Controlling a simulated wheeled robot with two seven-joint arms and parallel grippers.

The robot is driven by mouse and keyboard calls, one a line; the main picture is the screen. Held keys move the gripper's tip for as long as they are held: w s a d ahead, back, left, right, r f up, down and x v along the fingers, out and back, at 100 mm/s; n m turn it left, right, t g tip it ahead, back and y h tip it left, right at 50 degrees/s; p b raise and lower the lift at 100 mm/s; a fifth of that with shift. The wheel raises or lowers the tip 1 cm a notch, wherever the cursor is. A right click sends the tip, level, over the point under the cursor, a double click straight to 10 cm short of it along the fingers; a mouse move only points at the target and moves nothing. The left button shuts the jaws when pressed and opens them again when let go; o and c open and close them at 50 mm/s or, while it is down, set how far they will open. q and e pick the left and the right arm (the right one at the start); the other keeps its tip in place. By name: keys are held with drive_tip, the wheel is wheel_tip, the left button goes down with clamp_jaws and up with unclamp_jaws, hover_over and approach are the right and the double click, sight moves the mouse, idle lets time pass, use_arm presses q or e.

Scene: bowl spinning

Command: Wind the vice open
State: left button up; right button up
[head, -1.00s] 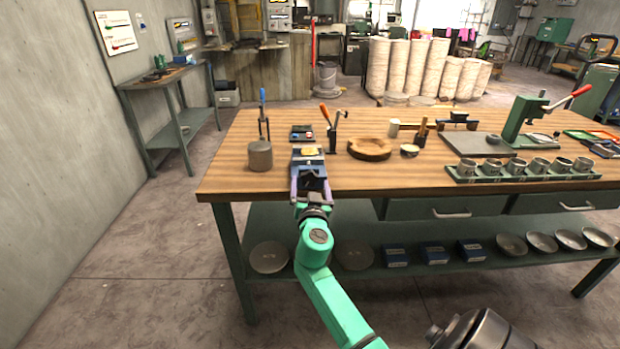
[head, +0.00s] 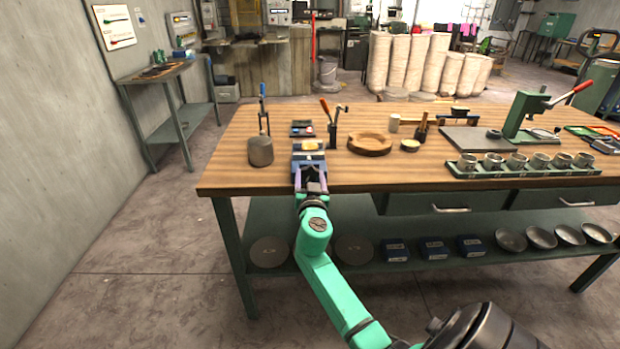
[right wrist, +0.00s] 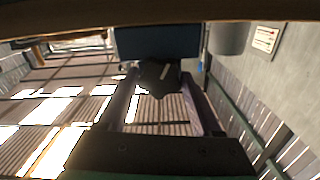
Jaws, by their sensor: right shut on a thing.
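The blue vice (head: 310,163) stands at the front edge of the workbench, with a yellowish piece (head: 310,145) on its top. In the right wrist view the vice's blue body (right wrist: 158,41) is straight ahead. Its dark handle (right wrist: 160,78) sticks out toward me between my fingers. My right gripper (head: 311,174) reaches the front of the vice from below, just off the bench edge, and is shut on the handle. The fingertips (right wrist: 160,88) are partly hidden by the dark handle and shadow. My left gripper is in neither view.
Farther right are a rack of metal cups (head: 517,170) and a green lever press (head: 525,115). The bench's lower shelf holds plates and blue boxes.

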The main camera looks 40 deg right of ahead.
drive_tip(key=shift+f+n+b, duration=0.15)
drive_tip(key=shift+n+b, duration=0.25)
drive_tip(key=shift+n, duration=0.6)
drive_tip(key=n, duration=0.2)
drive_tip(key=shift+n+b, duration=0.3)
drive_tip(key=shift+b, duration=0.05)
drive_tip(key=n, duration=1)
drive_tip(key=n+p, duration=0.1)
drive_tip(key=n, duration=0.4)
drive_tip(key=shift+p, duration=0.35)
drive_tip(key=n+p, duration=0.1)
drive_tip(key=n, duration=0.2)
drive_tip(key=n+p, duration=0.1)
drive_tip(key=n, duration=0.1)
drive_tip(key=shift+r+n, duration=0.2)
drive_tip(key=shift+n, duration=0.2)
drive_tip(key=n+p, duration=0.3)
drive_tip(key=n, duration=0.2)
drive_tip(key=n+p, duration=0.3)
drive_tip(key=n, duration=0.2)
drive_tip(key=shift+n, duration=0.4)
drive_tip(key=n+p, duration=0.1)
drive_tip(key=n, duration=0.1)
drive_tip(key=shift+n+p, duration=0.3)
drive_tip(key=shift+p, duration=0.05)
drive_tip(key=shift+f+n+p, duration=0.1)
drive_tip(key=shift+n+p, duration=0.55)
drive_tip(key=shift+n, duration=0.65)
